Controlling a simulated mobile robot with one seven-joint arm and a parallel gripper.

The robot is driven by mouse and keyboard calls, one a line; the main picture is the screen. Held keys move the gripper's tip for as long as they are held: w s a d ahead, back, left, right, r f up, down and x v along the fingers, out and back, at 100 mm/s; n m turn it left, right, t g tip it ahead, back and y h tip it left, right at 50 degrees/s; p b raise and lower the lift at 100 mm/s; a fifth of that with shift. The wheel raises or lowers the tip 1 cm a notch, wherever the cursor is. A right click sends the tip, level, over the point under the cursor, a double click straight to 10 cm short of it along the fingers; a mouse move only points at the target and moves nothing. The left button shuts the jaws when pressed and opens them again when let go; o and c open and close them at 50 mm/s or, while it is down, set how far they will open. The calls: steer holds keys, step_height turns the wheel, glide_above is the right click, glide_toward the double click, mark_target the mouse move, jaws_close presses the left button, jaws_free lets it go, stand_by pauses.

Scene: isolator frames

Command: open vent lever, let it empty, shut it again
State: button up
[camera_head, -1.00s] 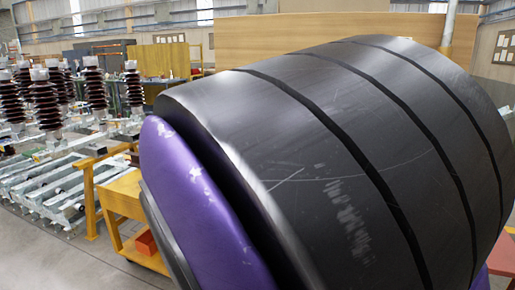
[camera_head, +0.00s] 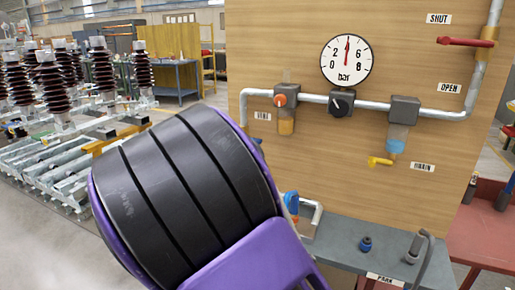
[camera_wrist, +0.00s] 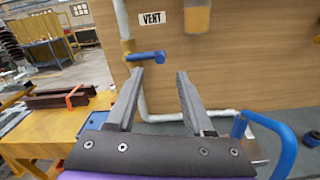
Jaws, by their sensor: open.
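The blue vent lever (camera_wrist: 148,56) lies roughly level on a pipe below the VENT label (camera_wrist: 152,17) in the wrist view. My gripper (camera_wrist: 160,73) is open and empty, with its fingertips just below the lever in the picture. I cannot tell whether they touch it. In the head view my arm hides the gripper and most of the vent area. The round bar gauge (camera_head: 347,62) has its red needle pointing nearly straight up, near 4.
The wooden panel (camera_head: 440,195) carries a red lever (camera_head: 467,42) beside SHUT, an OPEN label (camera_head: 450,88) and a yellow drain lever (camera_head: 380,161). A blue bent tube (camera_wrist: 272,125) is right of my gripper. A grey bench (camera_head: 345,240) runs below; a yellow table (camera_wrist: 60,140) stands left.

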steer(key=x, duration=0.7)
jaws_close()
stand_by(1.3)
